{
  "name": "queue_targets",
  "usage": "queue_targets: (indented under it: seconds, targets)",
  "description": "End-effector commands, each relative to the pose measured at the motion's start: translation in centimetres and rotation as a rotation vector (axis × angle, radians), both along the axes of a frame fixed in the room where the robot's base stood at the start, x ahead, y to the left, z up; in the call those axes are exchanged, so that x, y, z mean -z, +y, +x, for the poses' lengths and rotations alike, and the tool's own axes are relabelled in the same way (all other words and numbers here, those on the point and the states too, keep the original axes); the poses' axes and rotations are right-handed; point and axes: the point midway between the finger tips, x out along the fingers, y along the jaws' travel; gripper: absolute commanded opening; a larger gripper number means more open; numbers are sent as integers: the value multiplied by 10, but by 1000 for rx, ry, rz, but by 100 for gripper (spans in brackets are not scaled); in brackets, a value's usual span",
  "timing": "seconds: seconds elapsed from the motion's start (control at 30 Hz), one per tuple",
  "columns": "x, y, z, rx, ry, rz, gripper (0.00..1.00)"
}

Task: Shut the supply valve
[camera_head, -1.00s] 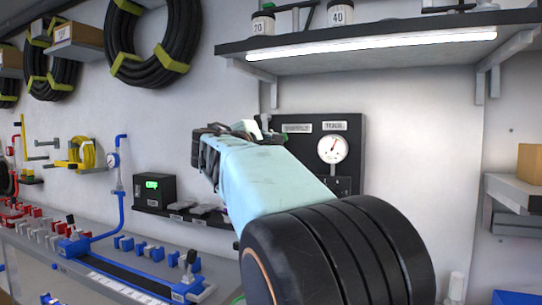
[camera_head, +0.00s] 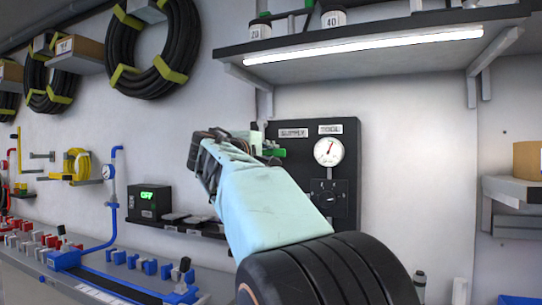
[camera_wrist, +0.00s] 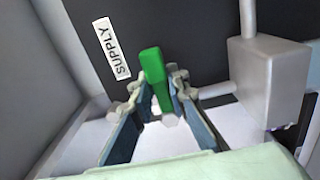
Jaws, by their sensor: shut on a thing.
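The supply valve's green handle (camera_wrist: 153,68) stands between the two fingertips of my gripper (camera_wrist: 158,92) in the wrist view, and the fingers are shut on it. The "SUPPLY" label (camera_wrist: 113,48) is on the dark panel just left of the handle. In the head view my gripper (camera_head: 236,150) is at the left edge of the black panel (camera_head: 345,258), below its "SUPPLY" label (camera_head: 293,133). A bit of the green handle (camera_head: 274,152) shows right of my gripper; the valve body is mostly hidden.
A round gauge (camera_head: 328,152) and a dark knob (camera_head: 327,197) are on the panel to the right. A lit shelf (camera_head: 365,45) hangs above. A grey block with pipes (camera_wrist: 268,80) is close right of the fingers. A small box with a green display (camera_head: 149,202) sits lower left.

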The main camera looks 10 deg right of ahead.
Motion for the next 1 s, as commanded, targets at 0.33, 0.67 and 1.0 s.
queue_targets:
  seconds: [0.33, 0.67, 1.0]
  targets:
    - [1, 0, 0, 0, 2, 3, 26]
    - [1, 0, 0, 0, 1, 1, 33]
    - [0, 29, -37, -5, 1, 2, 33]
